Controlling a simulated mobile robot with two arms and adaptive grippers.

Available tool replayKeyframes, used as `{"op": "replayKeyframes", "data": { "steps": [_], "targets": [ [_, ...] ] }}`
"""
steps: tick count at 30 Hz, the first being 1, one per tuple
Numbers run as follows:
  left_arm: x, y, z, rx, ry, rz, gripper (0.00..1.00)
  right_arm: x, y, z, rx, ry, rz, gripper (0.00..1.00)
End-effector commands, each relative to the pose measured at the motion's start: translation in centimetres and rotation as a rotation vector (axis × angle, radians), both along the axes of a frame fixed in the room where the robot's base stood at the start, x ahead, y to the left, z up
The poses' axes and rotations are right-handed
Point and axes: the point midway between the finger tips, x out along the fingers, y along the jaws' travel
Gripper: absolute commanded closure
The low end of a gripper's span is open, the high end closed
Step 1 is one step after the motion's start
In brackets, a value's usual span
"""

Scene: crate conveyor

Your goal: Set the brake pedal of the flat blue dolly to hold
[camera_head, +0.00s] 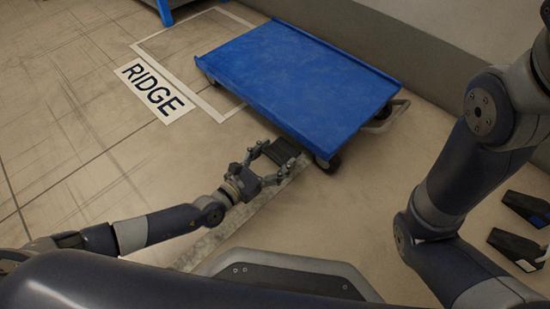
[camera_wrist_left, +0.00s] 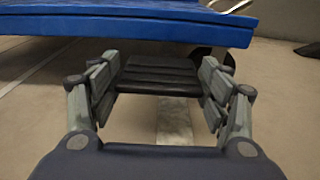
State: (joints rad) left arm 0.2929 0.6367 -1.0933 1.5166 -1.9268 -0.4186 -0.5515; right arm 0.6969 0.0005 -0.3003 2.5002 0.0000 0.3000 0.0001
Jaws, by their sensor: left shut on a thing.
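The flat blue dolly (camera_head: 300,80) stands on the floor, its near edge also showing across the top of the left wrist view (camera_wrist_left: 130,25). Its black ribbed brake pedal (camera_wrist_left: 160,76) sticks out below the near edge, beside a dark caster (camera_head: 328,163). My left gripper (camera_head: 281,152) is shut on the pedal, with one finger at each side of it, as the left wrist view shows (camera_wrist_left: 160,84). The pedal looks close to flat; I cannot tell its exact tilt.
A floor sign reading RIDGE (camera_head: 153,90) lies left of the dolly, by a white outlined floor area (camera_head: 143,49). A metal handle (camera_head: 389,116) is at the dolly's right end. A grey wall (camera_head: 430,80) stands behind. Dark objects (camera_head: 515,246) lie at the right edge.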

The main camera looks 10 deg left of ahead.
Motion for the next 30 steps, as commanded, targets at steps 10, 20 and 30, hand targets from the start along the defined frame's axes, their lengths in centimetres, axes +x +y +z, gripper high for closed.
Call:
{"op": "replayKeyframes", "data": {
  "steps": [10, 20, 30],
  "targets": [
    [-0.1, 0.0, -1.0, -0.093, -0.13, -0.017, 0.72, -0.1, 0.0, -0.5, 0.0, -0.004, 0.0, 0.6],
    [-0.4, -0.2, -1.0, -0.109, -0.147, -0.024, 0.73, -0.1, 0.0, -0.5, 0.0, -0.004, 0.0, 0.6],
    [-0.4, -0.1, -1.1, -0.107, -0.145, -0.022, 0.09, -0.1, 0.0, -0.5, 0.0, -0.003, -0.001, 0.6]
  ]
}}
